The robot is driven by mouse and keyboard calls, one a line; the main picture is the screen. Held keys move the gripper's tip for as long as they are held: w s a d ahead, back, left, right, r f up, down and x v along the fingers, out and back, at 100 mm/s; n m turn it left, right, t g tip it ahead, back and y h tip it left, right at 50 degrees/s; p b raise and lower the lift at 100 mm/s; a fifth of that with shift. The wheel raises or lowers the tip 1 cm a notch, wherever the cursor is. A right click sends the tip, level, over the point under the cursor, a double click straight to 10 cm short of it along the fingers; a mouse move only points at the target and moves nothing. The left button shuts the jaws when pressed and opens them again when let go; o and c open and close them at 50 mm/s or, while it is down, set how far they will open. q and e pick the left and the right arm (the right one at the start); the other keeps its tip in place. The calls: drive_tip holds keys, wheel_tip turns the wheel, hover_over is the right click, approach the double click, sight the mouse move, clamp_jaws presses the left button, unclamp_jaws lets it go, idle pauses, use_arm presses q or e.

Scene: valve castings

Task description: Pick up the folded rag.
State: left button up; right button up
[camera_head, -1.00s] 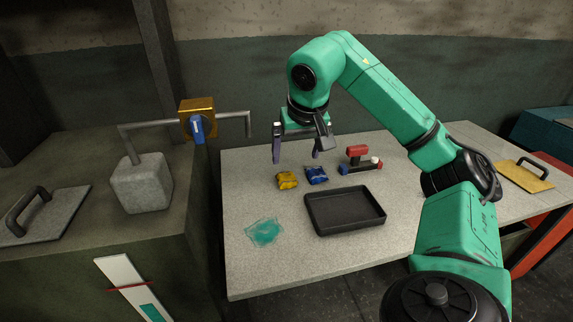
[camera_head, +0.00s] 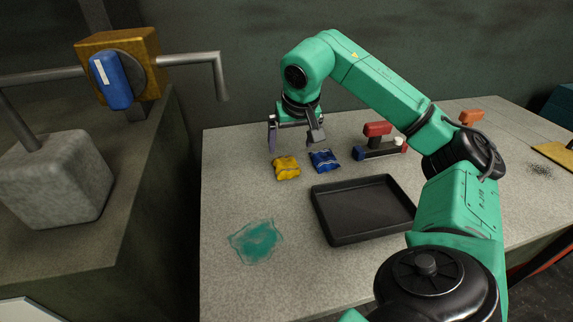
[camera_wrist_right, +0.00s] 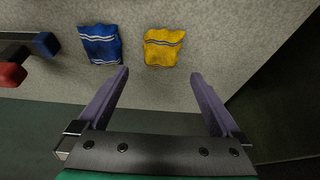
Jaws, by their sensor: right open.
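Two small folded cloths with pale stripes lie side by side on the grey table, one yellow (camera_head: 286,168) and one blue (camera_head: 324,160). Both look like rags; I cannot tell which one the task names. My right gripper (camera_head: 294,148) is open and empty, just behind and above them. In the right wrist view, the yellow cloth (camera_wrist_right: 163,46) lies just beyond the gap between the fingertips (camera_wrist_right: 160,73), apart from them. The blue cloth (camera_wrist_right: 100,44) lies to its left, outside the gap. My left gripper is out of view.
A black tray (camera_head: 318,212) and a teal stain (camera_head: 256,241) are nearer on the table (camera_head: 225,180). A red-and-blue fixture (camera_head: 377,130) stands right of the cloths. At left is a block (camera_head: 55,180) below a pipe and a blue-handled valve (camera_head: 111,80).

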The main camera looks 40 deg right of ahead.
sight(287, 163)
drive_tip(key=x, duration=0.9)
drive_tip(key=shift+w+f, duration=0.1)
drive_tip(key=shift+a, duration=0.1)
drive_tip(key=c, duration=1.4)
wheel_tip(287, 163, up, 20)
drive_tip(key=p, duration=0.4)
drive_tip(key=shift+p, duration=0.4)
